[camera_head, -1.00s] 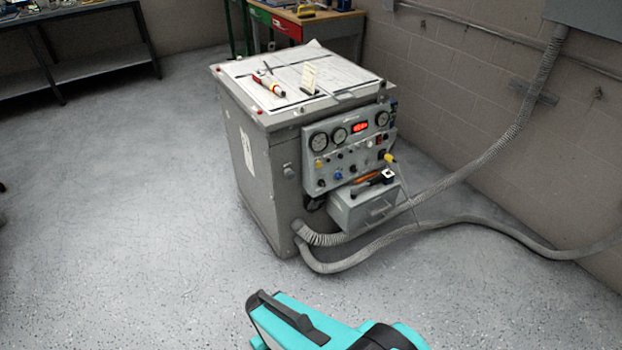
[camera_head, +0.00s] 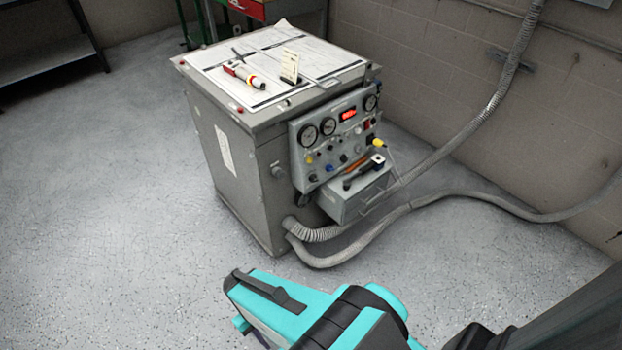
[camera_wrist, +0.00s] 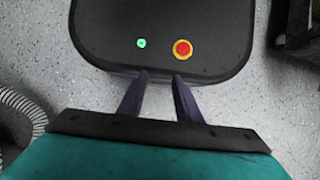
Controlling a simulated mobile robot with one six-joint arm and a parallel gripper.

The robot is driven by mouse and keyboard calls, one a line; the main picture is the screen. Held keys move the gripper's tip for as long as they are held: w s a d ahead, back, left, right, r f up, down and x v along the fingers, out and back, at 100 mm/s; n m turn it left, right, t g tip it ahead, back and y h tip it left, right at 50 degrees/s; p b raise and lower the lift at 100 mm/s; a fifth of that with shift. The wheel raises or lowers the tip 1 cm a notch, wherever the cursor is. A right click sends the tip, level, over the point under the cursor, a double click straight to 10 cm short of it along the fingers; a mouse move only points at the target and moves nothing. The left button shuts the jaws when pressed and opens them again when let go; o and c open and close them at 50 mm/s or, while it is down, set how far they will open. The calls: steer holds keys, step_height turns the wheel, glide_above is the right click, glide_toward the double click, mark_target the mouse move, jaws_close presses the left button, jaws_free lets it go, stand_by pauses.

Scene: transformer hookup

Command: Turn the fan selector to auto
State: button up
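The control panel (camera_head: 336,134) is on the front of a grey transformer cabinet (camera_head: 240,150). It has round gauges, a lit red display (camera_head: 349,114) and several small knobs and buttons. The knobs are too small to tell which is the fan selector or where it points. In the wrist view, my gripper (camera_wrist: 160,75) has its two dark fingers apart with nothing between them. It is above my own base and away from the panel.
A grey drawer box (camera_head: 350,200) with tools on top juts out below the panel. Corrugated hoses (camera_head: 340,257) run from the cabinet to the right wall. Papers and tools lie on the cabinet top. The left floor is clear.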

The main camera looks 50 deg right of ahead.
steer(key=shift+d, duration=0.2)
steer(key=o, duration=0.3)
steer(key=w+d+r+m+t+y+b, duration=0.2)
steer(key=w+d+m+t+y+b, duration=0.3)
steer(key=w, duration=0.6)
steer(key=w+d+r+m+t+y+b, duration=0.1)
steer(key=w+d+r+t+b, duration=0.15)
steer(key=d, duration=0.45)
steer(key=w+d+r+t+y+b, duration=0.1)
steer(key=w+d+r+t+b, duration=0.2)
steer(key=d, duration=0.4)
steer(key=s+d+r+m+t+h+b, duration=0.1)
steer(key=s+d+r+t+h, duration=0.1)
steer(key=d+r, duration=0.3)
steer(key=s+d+r+m+t+h+b, duration=0.1)
steer(key=d+r+t, duration=0.3)
steer(key=d, duration=1)
steer(key=s+d+r+m+t+h+b, duration=0.1)
steer(key=s+d+r+t+h+b, duration=0.1)
steer(key=d+r, duration=0.4)
steer(key=shift+s+d+t+h, duration=0.3)
steer(key=shift+d+t+h, duration=0.15)
steer(key=shift+d, duration=0.55)
steer(key=shift+s+d+t+h, duration=0.25)
steer(key=shift+d+t+h, duration=0.2)
steer(key=shift+d, duration=0.5)
steer(key=shift+w+b, duration=0.15)
steer(key=shift+b, duration=0.2)
